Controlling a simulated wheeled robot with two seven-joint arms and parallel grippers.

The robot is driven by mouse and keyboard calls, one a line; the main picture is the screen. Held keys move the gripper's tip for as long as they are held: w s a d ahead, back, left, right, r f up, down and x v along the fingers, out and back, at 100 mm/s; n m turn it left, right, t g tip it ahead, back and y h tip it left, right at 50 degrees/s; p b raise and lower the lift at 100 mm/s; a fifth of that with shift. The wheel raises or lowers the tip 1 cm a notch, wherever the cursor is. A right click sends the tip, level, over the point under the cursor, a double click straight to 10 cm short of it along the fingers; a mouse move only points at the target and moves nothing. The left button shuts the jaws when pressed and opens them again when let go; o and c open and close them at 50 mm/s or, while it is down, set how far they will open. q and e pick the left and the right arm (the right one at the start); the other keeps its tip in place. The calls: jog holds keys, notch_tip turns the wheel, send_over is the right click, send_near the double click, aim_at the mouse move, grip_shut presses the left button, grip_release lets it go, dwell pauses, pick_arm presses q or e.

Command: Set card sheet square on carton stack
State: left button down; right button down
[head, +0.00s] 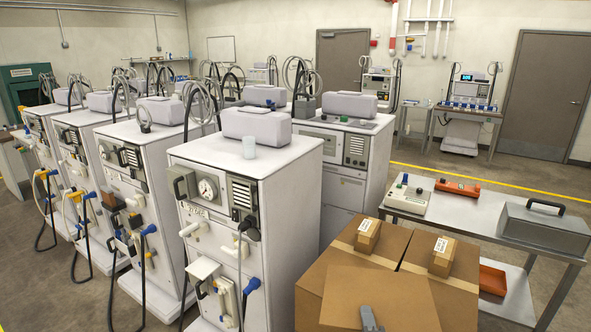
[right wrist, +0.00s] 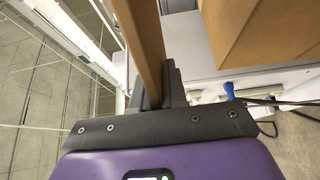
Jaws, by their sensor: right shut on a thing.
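The card sheet (head: 385,292) is a flat brown panel at the bottom of the head view, in front of the carton stack (head: 340,258) and hiding part of it. My right gripper (head: 370,320) is shut on the sheet's near edge. In the right wrist view the sheet (right wrist: 148,45) shows nearly edge-on between the fingers of the gripper (right wrist: 151,88). A brown carton (right wrist: 265,30) stands to its right there, with a visible gap between them. Two small labelled boxes, one on the left (head: 367,236) and one on the right (head: 443,256), sit on the cartons' tops. My left gripper is not in view.
A steel table (head: 470,215) behind the cartons bears a grey case (head: 545,228), an orange tool (head: 457,188) and a small device (head: 408,198). A white dialysis machine (head: 250,180) stands close to the left of the cartons. Floor shows at far right.

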jog(key=shift+s+a+r+y, duration=0.2)
jog(key=shift+s+a+y, duration=0.1)
jog(key=shift+a, duration=0.15)
jog(key=shift+w, duration=0.1)
jog(key=s+f, duration=0.6)
jog(key=f, duration=0.5)
jog(key=shift+f, duration=0.35)
jog(key=shift+w, duration=0.1)
dwell(0.4)
